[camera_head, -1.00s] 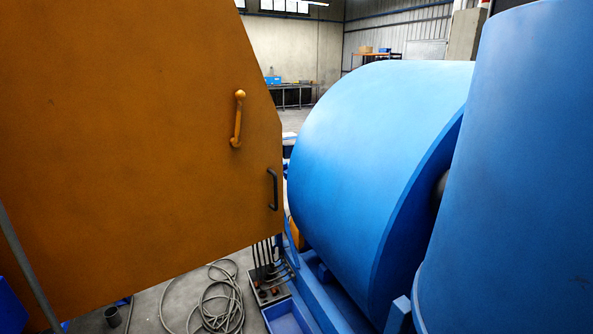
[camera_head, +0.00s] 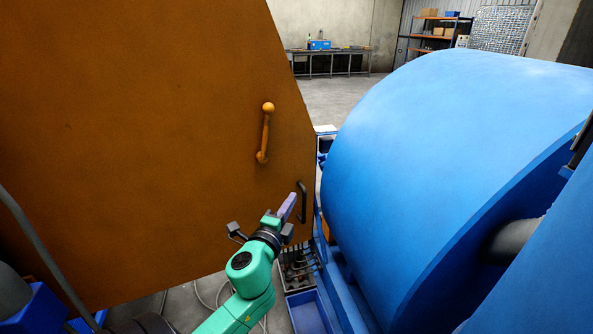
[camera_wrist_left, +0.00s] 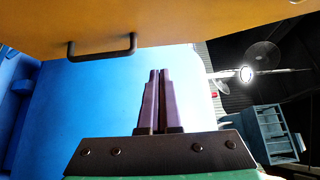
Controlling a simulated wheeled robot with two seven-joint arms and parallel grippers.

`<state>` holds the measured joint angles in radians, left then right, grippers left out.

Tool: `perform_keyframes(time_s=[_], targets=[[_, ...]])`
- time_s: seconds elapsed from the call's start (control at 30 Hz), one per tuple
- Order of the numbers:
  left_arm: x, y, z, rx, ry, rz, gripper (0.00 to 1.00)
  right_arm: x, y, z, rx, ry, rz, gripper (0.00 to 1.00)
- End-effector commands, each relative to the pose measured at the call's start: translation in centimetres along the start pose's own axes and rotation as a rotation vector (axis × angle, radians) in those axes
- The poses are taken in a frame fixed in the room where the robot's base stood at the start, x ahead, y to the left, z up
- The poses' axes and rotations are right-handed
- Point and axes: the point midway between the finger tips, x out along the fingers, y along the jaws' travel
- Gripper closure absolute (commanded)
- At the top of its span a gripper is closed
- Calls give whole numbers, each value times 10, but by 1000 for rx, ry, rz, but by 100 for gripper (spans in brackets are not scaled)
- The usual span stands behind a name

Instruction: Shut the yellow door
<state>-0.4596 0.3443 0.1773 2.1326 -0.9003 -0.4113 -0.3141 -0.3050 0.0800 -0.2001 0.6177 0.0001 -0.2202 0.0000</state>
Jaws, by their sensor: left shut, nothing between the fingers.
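The yellow door (camera_head: 150,130) stands as a big orange-yellow panel on the left of the head view. It has a yellow handle (camera_head: 265,133) and, near its right edge, a black handle (camera_head: 302,201). My left gripper (camera_head: 291,198) is in front of the door's lower right, just left of the black handle in the picture. In the left wrist view its two purple fingers (camera_wrist_left: 159,75) are together and empty, and the black handle (camera_wrist_left: 103,48) is above and left of them, apart. My right gripper is not in view.
A large blue drum (camera_head: 440,170) fills the right side. A blue bin (camera_head: 308,310) and a control box with levers (camera_head: 298,272) sit low beside the door. Cables lie on the floor. A workbench (camera_head: 330,55) stands far back.

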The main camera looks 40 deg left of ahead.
Motion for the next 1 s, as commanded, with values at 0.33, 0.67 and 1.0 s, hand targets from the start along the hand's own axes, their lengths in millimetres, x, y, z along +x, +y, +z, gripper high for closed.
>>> perform_keyframes(time_s=[0.33, 0.67, 1.0], targets=[[70, -2, 0, -5, -1, 1, 100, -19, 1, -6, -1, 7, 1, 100], [118, 2, 24, -6, 0, 5, 100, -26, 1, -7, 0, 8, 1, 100], [122, 3, 28, -7, 2, 5, 100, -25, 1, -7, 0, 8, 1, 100]])
